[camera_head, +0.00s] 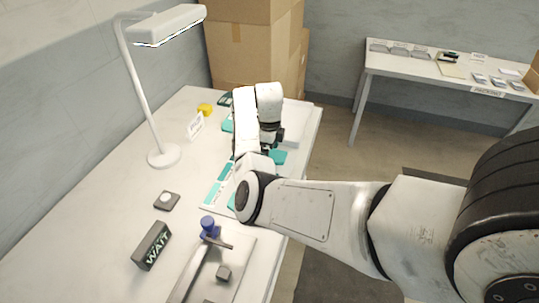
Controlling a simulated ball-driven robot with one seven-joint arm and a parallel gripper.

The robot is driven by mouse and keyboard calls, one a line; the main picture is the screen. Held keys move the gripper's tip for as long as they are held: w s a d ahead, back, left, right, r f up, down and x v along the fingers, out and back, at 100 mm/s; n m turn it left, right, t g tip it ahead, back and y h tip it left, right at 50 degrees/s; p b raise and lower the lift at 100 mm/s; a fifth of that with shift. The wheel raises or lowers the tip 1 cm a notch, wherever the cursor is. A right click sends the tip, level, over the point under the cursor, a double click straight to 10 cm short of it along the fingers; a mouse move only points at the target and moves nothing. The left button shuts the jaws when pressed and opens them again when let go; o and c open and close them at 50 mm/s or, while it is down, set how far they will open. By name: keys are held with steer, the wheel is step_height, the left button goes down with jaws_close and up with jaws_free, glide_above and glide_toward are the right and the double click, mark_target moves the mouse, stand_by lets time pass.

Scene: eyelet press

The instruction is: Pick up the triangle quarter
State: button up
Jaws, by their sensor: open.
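My arm reaches over the white table (190,120) from the right. My gripper (280,135) is at the far end of the arm, low over the back right part of the table. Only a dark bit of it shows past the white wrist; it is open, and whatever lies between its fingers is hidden. A flat teal piece (279,158) lies just in front of it. Another teal piece (227,125) shows left of the wrist. More teal shapes (212,193) lie on a pale sheet left of my arm. I cannot tell which is the triangle quarter.
A white lamp (164,155) stands at the left. A WAIT sign (151,246), a small dark button box (167,201) and a press with a blue knob (208,224) are nearer. A yellow object (205,109) and cardboard boxes (250,45) are behind. Another table (440,72) stands far right.

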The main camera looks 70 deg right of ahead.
steer(key=c, duration=1.1)
steer(key=shift+r, duration=0.1)
